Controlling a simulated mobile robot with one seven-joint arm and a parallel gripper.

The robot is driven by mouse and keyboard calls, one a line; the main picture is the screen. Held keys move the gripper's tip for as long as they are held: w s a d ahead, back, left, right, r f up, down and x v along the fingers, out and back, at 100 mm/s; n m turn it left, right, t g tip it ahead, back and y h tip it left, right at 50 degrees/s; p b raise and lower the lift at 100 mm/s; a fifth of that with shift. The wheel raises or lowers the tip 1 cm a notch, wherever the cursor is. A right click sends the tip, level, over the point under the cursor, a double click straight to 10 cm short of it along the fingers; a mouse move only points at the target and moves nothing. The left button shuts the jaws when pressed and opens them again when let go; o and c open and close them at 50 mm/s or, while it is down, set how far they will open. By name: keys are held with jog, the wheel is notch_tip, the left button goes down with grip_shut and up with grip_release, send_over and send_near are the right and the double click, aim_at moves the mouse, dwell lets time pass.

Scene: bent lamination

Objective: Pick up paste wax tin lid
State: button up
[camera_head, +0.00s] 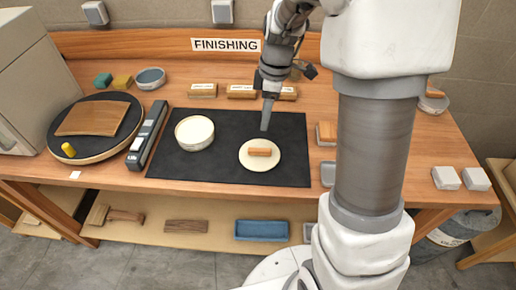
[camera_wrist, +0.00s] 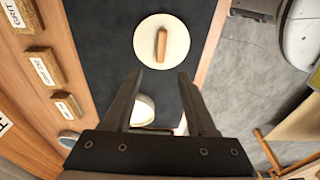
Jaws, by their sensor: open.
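The paste wax tin lid (camera_head: 260,164) seems to be the cream disc lying flat on the black mat (camera_head: 230,172), with a wooden bar handle (camera_head: 260,152) across its top. In the wrist view the same lid (camera_wrist: 148,52) lies ahead of my fingertips, its bar (camera_wrist: 161,45) about in line with my fingers. The round white tin (camera_head: 194,133) stands to the left of the lid on the mat; in the wrist view it is partly hidden by my gripper (camera_wrist: 160,76). My gripper (camera_head: 265,128) is open and empty, above the mat just behind the lid.
A grey bar-shaped tool (camera_head: 147,135) lies left of the mat. A round black turntable (camera_head: 95,125) holds a curved wooden panel (camera_head: 93,118). Labelled grit blocks (camera_head: 242,91) line the back of the workbench. My arm blocks part of the right side.

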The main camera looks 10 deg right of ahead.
send_over(260, 150)
jog(key=f, duration=0.7)
jog(key=shift+w+d+f, duration=0.1)
jog(key=shift+d+f, duration=0.05)
jog(key=shift+d, duration=0.1)
jog(key=shift+a+f, duration=0.2)
jog(key=shift+f, duration=2.5)
grip_shut()
